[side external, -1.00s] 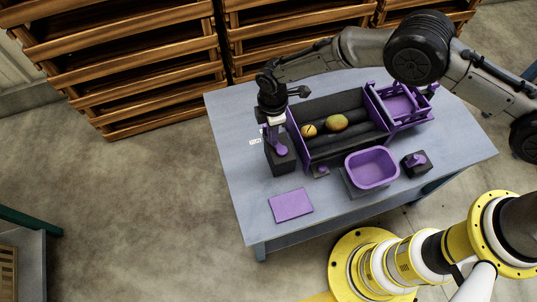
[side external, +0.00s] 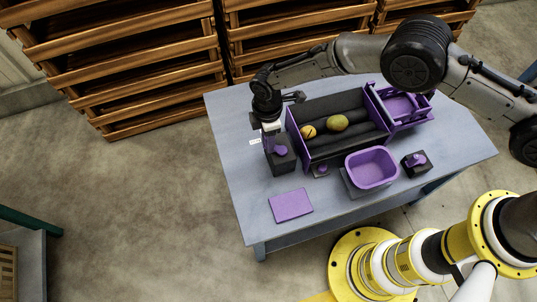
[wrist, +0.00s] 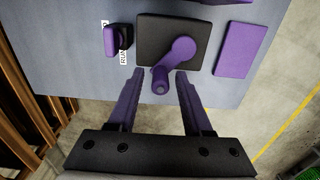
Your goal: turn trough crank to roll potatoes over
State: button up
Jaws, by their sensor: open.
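The purple crank (wrist: 182,47) is mounted on a black box (wrist: 149,28) at the left end of the trough. Its arm slants to a round handle (wrist: 160,82), which points toward my wrist camera. My gripper (wrist: 159,73) is open, with one purple finger on each side of the handle and visible gaps to both. In the side view my gripper (side external: 268,140) is just left of the crank box (side external: 283,162) and partly covers it. The trough (side external: 345,139) has dark rollers and purple walls. Two yellowish potatoes, one smaller (side external: 307,131) and one larger (side external: 338,122), lie in it.
A purple bin (side external: 371,167) stands in front of the trough, beside a black box with a purple knob (side external: 418,159). A flat purple pad (side external: 291,205) lies at the front left. A small purple lever (wrist: 117,40) stands beside a RUN label (wrist: 124,57).

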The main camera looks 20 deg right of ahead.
jog(key=shift+r, duration=3.5)
